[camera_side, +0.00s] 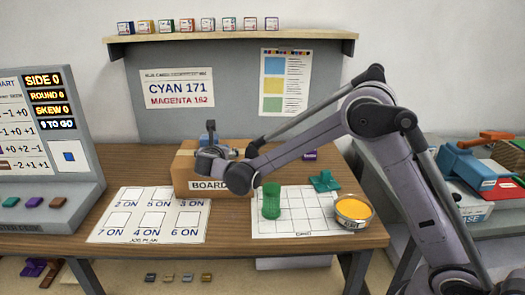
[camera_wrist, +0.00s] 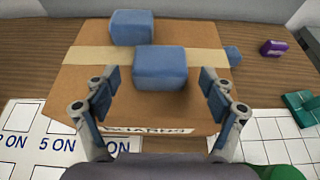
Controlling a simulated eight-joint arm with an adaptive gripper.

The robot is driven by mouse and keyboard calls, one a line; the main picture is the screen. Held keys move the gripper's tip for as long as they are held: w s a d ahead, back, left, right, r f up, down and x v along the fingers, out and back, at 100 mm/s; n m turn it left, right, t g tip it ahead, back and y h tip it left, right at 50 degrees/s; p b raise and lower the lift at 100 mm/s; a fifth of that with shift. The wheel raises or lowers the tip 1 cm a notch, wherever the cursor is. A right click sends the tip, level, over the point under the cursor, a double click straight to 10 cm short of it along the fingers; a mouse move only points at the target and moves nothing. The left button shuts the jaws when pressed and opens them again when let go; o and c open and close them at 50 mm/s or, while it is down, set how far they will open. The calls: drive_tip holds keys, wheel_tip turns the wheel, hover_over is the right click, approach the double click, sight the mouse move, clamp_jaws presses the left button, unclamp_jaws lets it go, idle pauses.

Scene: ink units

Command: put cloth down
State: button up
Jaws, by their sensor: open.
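No plainly recognisable cloth shows. A blue soft-edged block or folded pad (camera_wrist: 160,70) lies on top of the cardboard box (camera_wrist: 75,75); I cannot tell whether it is the cloth. My gripper (camera_wrist: 159,88) is open above the box, one finger on each side of this blue piece, with gaps on both sides. A second blue piece (camera_wrist: 132,27) lies just behind it on the box. In the side view my gripper (camera_side: 214,155) is over the box marked BOARDS (camera_side: 205,186) and hides most of its top.
A white grid sheet (camera_side: 292,222) holds a green mesh cup (camera_side: 271,201). A yellow-filled round dish (camera_side: 353,211) and a teal piece (camera_side: 324,181) are at its right. A job-plan sheet (camera_side: 150,215) lies front left. A score console (camera_side: 45,135) stands far left.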

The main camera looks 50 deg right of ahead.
drive_tip(key=v, duration=0.8)
drive_tip(key=s+d+m+g+y, duration=0.1)
drive_tip(key=s+d+m+y, duration=0.15)
drive_tip(key=s+m, duration=0.4)
drive_tip(key=s+d+m+g+y, duration=0.1)
drive_tip(key=s+d+m+y, duration=0.15)
drive_tip(key=s+m, duration=0.45)
drive_tip(key=s+a+f+m+y, duration=0.1)
drive_tip(key=s+m+y, duration=0.1)
drive_tip(key=s+m, duration=0.4)
drive_tip(key=s+a+f+m+y, duration=0.1)
drive_tip(key=s+f+m+y, duration=0.1)
drive_tip(key=s+m, duration=0.5)
drive_tip(key=s, duration=0.3)
drive_tip(key=shift+a+y, duration=0.3)
drive_tip(key=shift+w+m, duration=0.1)
drive_tip(key=shift+m, duration=0.15)
drive_tip(key=c, duration=1.1)
drive_tip(key=shift+o, duration=0.2)
